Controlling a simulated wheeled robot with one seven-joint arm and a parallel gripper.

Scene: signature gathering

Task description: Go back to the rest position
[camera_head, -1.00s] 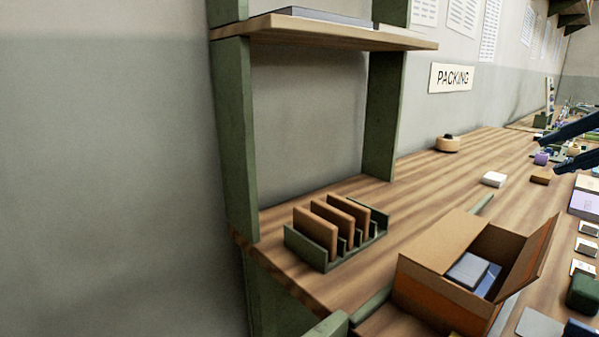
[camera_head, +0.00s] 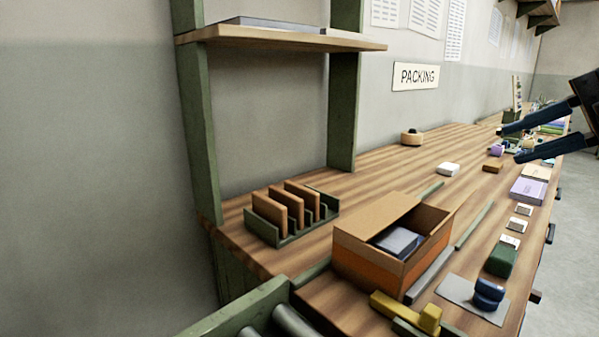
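My gripper (camera_head: 512,142) shows at the right edge of the head view. Its two dark blue fingers point left and stand apart, with nothing between them. It is above the far part of the wooden bench (camera_head: 370,180), clear of the objects there. The rest of my arm is mostly out of the picture.
An open cardboard box (camera_head: 352,257) with a grey-blue item inside stands on the bench. A green rack (camera_head: 262,232) holds brown panels beneath a shelf (camera_head: 290,38). A yellow tool (camera_head: 405,311), a stamp (camera_head: 488,292) and a green block (camera_head: 502,260) lie in front. Floor shows at right.

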